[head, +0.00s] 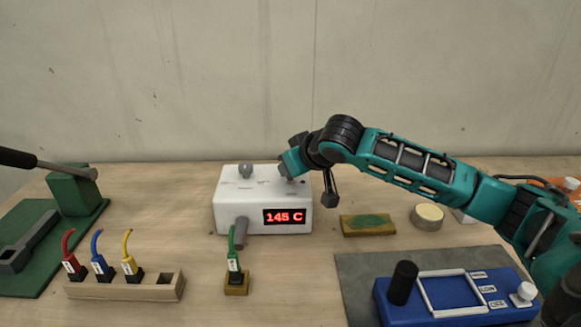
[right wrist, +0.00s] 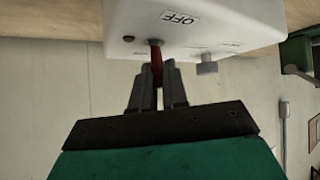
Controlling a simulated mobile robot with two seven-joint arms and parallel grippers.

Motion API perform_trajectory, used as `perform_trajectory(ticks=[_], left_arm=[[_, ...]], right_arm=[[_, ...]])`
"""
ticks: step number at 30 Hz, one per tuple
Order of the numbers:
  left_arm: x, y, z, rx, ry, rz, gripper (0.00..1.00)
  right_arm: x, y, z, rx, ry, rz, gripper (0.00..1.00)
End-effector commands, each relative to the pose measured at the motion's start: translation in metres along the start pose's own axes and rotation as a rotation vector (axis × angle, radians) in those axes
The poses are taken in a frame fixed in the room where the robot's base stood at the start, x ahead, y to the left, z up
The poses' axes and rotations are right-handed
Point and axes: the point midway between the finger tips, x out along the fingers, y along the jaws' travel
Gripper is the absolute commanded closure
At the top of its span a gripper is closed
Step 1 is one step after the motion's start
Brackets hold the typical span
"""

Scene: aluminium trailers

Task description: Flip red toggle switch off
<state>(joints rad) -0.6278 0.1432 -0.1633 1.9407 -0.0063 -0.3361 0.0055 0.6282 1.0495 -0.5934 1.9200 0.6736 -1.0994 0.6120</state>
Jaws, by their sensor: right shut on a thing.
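The white control box (head: 240,212) stands on the wooden table and its red display reads 145 C. My right gripper (head: 288,178) reaches down to the right part of its top; the arm hides the switch in the head view. In the right wrist view the red toggle switch (right wrist: 157,70) sits between the fingertips of my right gripper (right wrist: 158,82), which are shut on it. An OFF label (right wrist: 181,18) is on the box beside the switch. My left gripper is not in view.
A grey knob (head: 246,171) stands on the box top. In front are a wooden block (head: 120,287) with several coloured cables and a small block (head: 236,290) with a green cable. A blue device (head: 455,297) lies front right, a green stand (head: 75,190) left.

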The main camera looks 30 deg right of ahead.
Motion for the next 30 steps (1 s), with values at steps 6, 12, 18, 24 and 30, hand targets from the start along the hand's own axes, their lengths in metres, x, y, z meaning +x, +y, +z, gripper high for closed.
perform_trajectory(ticks=[6, 12, 18, 24, 30], left_arm=[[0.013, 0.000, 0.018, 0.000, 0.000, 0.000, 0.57], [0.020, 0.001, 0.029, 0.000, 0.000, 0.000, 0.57], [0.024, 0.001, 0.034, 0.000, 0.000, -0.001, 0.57], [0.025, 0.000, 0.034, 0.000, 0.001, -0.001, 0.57], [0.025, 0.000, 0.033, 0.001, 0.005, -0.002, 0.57]], right_arm=[[-0.001, -0.005, 0.009, -0.060, 0.132, 0.061, 1.00], [-0.003, -0.007, 0.011, -0.098, 0.215, 0.101, 1.00], [-0.005, -0.008, 0.011, -0.117, 0.258, 0.123, 1.00], [-0.006, -0.008, 0.010, -0.124, 0.271, 0.131, 1.00], [-0.006, -0.008, 0.010, -0.124, 0.270, 0.131, 1.00]])
